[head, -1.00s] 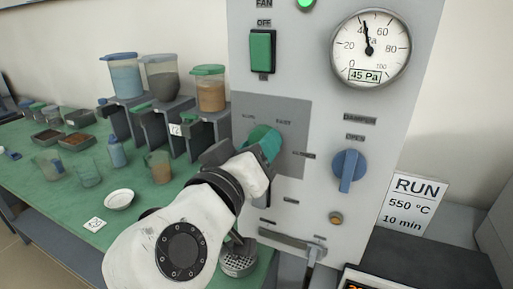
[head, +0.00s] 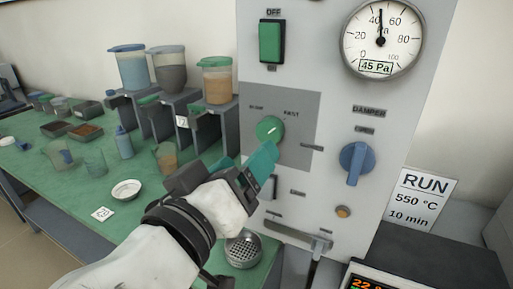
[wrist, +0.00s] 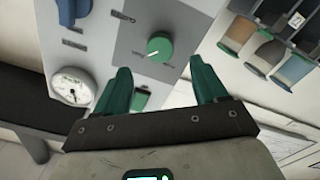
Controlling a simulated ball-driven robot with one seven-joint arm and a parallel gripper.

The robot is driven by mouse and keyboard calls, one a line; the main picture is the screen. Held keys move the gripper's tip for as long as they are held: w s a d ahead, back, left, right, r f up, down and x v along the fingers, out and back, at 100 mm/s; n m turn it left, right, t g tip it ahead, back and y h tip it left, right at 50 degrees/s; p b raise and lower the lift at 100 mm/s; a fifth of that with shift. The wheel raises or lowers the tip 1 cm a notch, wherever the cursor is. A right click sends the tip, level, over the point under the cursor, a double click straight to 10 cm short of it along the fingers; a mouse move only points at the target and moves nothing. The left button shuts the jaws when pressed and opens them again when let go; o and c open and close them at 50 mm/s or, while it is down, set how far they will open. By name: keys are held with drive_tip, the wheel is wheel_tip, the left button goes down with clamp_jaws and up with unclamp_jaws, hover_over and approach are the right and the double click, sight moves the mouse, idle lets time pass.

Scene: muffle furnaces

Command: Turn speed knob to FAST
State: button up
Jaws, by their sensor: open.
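The round green speed knob (head: 270,130) is on a grey square of the light panel, below and between the labels SLOW and FAST (head: 291,115). It shows whole in the wrist view (wrist: 160,47), ahead of my fingers and near the middle of the gap. I cannot tell surely which label it points to. My gripper (head: 262,165) is open and empty, with teal fingers, just below the knob and apart from it. In the wrist view my gripper (wrist: 160,77) has its fingers spread wide.
The panel also carries a green switch (head: 271,41), a gauge (head: 382,40), a blue damper knob (head: 357,162) and a small amber button (head: 343,212). The green bench (head: 70,175) at left bears jars, beakers and a white dish (head: 126,190). A RUN card (head: 424,196) stands at right.

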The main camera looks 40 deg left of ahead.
drive_tip(key=v, duration=0.3)
drive_tip(key=shift+s, duration=0.2)
idle(0.4)
drive_tip(key=w+d+f+m+g+h+p, duration=0.2)
drive_tip(key=w+d+f+g+h, duration=0.15)
drive_tip(key=w+d+f, duration=0.75)
drive_tip(key=s+d+f+m+g+h+p, duration=0.15)
drive_tip(key=d+f+g, duration=0.25)
drive_tip(key=d+f, duration=1.05)
drive_tip(key=s+d+f+m+g+h+p, duration=0.1)
drive_tip(key=s+d+f+g, duration=0.15)
drive_tip(key=d, duration=0.45)
drive_tip(key=s+d+f+m+g+p, duration=0.15)
drive_tip(key=s+d+f, duration=0.25)
drive_tip(key=d, duration=0.4)
drive_tip(key=s+d+f+m+g+y, duration=0.1)
drive_tip(key=s+d+f+g, duration=0.1)
drive_tip(key=s, duration=0.6)
drive_tip(key=s+d+f+m+g+p, duration=0.1)
drive_tip(key=s+d+f+m+g, duration=0.1)
drive_tip(key=s+d, duration=0.4)
drive_tip(key=shift+s+d+f+m+g+y+p, duration=0.35)
drive_tip(key=shift+s+f+g, duration=0.2)
drive_tip(key=shift+s+f, duration=0.5)
